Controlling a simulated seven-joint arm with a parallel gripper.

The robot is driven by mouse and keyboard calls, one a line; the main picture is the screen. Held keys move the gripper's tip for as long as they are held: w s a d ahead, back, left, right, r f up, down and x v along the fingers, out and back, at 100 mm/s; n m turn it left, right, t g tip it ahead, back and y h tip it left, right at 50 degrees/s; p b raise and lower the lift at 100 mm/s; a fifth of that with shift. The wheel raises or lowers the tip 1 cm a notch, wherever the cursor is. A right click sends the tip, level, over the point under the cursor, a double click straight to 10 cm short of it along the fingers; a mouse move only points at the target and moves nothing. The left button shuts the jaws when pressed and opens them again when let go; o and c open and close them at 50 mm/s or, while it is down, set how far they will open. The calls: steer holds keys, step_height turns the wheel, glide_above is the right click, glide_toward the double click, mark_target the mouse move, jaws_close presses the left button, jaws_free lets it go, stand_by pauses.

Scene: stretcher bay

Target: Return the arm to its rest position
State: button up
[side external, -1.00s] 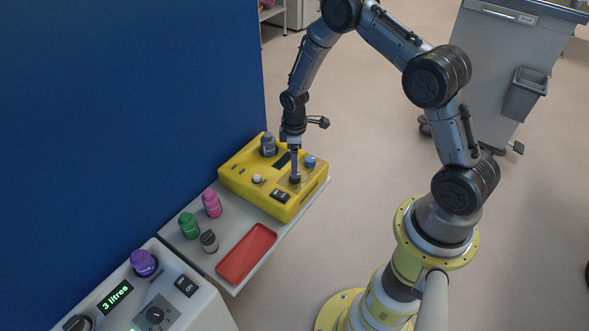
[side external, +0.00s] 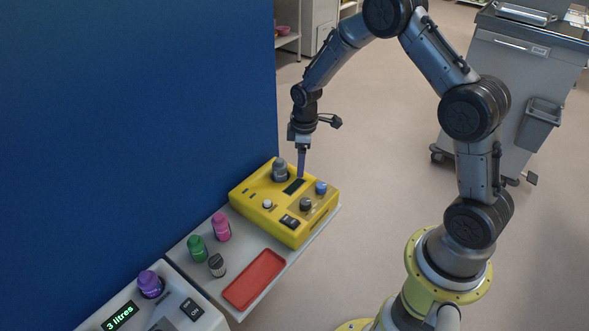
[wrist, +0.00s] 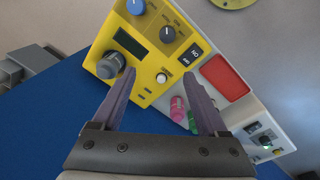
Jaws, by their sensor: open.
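My gripper (side external: 302,170) hangs above the yellow device (side external: 246,188), pointing down. In the wrist view my gripper (wrist: 160,90) has its two fingers spread apart with nothing between them. The device's dark knob (side external: 306,204) and blue knob (side external: 321,187) stand clear of the fingers. My forearm slopes down to the gripper from the raised elbow at the top of the side view.
A grey-capped part (side external: 280,168) stands on the device close to the gripper. Pink (side external: 221,227) and green (side external: 196,248) bottles, a dark jar (side external: 216,265) and a red tray (side external: 254,278) share the shelf. A blue panel (side external: 140,120) rises behind.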

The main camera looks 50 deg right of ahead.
step_height(320, 180, up, 10)
steer(key=w+a+t, duration=0.1)
steer(key=a+t, duration=0.1)
steer(key=s+a+r+t, duration=0.15)
steer(key=s+r, duration=0.25)
steer(key=r, duration=0.4)
steer(key=s+a+r+t, duration=0.1)
steer(key=s+a+r, duration=0.25)
steer(key=r, duration=0.35)
steer(key=s+a+r+m+t, duration=0.1)
steer(key=s+r+m+t, duration=0.2)
steer(key=s, duration=0.8)
steer(key=s+a+f+m+g, duration=0.1)
steer(key=s+f+m+g, duration=0.2)
steer(key=s, duration=0.7)
steer(key=shift+m+y, duration=0.3)
steer(key=shift+m, duration=0.3)
